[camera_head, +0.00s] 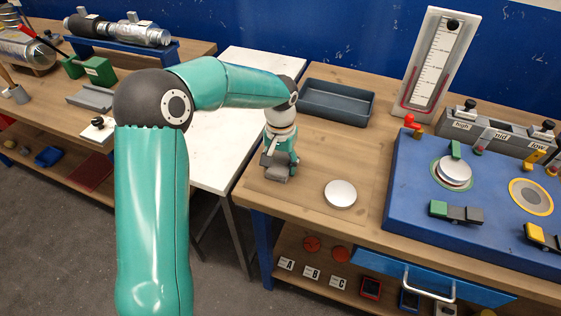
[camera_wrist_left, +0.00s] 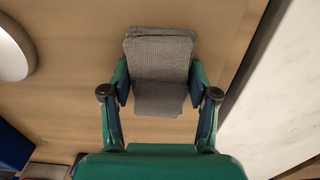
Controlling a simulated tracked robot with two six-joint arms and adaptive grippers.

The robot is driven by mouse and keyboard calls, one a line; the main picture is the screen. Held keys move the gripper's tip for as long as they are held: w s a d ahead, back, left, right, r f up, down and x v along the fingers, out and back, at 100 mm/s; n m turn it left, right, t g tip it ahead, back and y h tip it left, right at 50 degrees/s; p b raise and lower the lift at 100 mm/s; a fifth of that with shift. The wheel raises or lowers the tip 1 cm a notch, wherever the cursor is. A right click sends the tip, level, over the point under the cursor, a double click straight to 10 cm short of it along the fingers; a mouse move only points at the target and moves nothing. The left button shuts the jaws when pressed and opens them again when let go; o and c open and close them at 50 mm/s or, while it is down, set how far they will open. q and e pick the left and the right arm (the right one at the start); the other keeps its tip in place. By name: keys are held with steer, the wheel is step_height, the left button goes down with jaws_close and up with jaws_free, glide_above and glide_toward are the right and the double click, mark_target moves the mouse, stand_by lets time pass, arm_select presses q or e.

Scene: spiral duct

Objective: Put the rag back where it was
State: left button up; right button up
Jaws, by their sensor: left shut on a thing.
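The rag is a folded grey ribbed cloth. In the left wrist view the rag (camera_wrist_left: 160,65) lies between the two fingers of my left gripper (camera_wrist_left: 160,88), which is shut on it. In the head view the rag (camera_head: 275,168) shows at the left gripper (camera_head: 280,162), low over the wooden bench near its left front corner. I cannot tell if the rag touches the wood. My right gripper is not in view.
A dark tray (camera_head: 337,102) stands behind. A blue panel (camera_head: 420,185) with clamps fills the right side. A white table (camera_head: 215,150) adjoins on the left.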

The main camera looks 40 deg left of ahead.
mark_target(280, 162)
arm_select(q)
steer(key=o, duration=1.1)
step_height(280, 162, up, 12)
steer(key=shift+r, duration=0.1)
stand_by(0.5)
